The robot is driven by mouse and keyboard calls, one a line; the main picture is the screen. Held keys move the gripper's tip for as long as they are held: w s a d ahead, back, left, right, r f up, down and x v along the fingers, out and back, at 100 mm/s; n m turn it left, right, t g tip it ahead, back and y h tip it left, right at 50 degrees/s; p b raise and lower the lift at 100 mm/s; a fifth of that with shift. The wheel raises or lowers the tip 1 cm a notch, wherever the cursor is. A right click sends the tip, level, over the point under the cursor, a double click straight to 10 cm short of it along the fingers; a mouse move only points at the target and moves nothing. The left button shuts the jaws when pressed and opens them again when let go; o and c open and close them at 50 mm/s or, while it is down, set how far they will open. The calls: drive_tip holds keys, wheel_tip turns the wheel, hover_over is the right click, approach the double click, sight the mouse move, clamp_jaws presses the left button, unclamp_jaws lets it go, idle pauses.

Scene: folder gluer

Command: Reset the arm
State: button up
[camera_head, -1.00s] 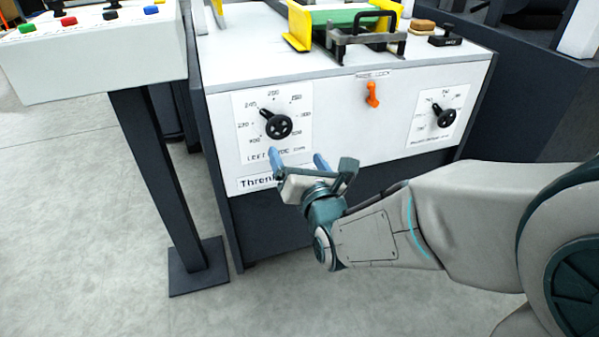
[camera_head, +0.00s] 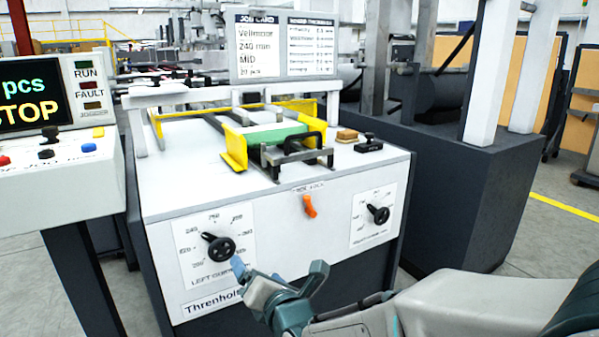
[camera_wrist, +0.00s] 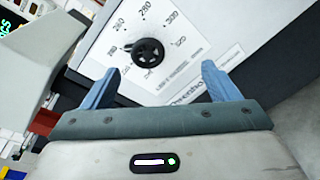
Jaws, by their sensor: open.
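My gripper (camera_head: 276,280) is in front of the white machine face, just below and right of the left guide knob (camera_head: 218,247). In the wrist view my gripper (camera_wrist: 160,85) shows two blue fingers spread wide with nothing between them. The black left knob (camera_wrist: 148,51) stands beyond the fingertips, apart from them, on its white dial plate. My arm (camera_head: 450,305) reaches in from the lower right.
The machine (camera_head: 275,215) also bears an orange lever (camera_head: 309,206) and a right knob (camera_head: 378,214). A yellow and green guide (camera_head: 270,138) sits on top. A control panel (camera_head: 65,170) stands at left, a dark cabinet (camera_head: 470,175) at right. A job card (camera_head: 262,45) stands behind.

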drive_tip(key=s+d+r+m+g+h+p, duration=0.3)
drive_tip(key=d+r+m+g+h+p, duration=0.25)
drive_tip(key=d+r+m+p, duration=1)
drive_tip(key=s+d+r+m+g+h+p, duration=0.1)
drive_tip(key=s+d+r+m+g+p, duration=0.2)
drive_tip(key=s+r+m+p, duration=0.3)
drive_tip(key=s+d+r+m+g+h+p, duration=0.1)
drive_tip(key=s+d+r+m+g+p, duration=0.2)
drive_tip(key=m, duration=0.9)
drive_tip(key=s+d+r+p, duration=0.2)
drive_tip(key=s+p, duration=0.2)
drive_tip(key=p, duration=0.2)
drive_tip(key=shift+d+r+p, duration=0.3)
drive_tip(key=shift+r, duration=0.05)
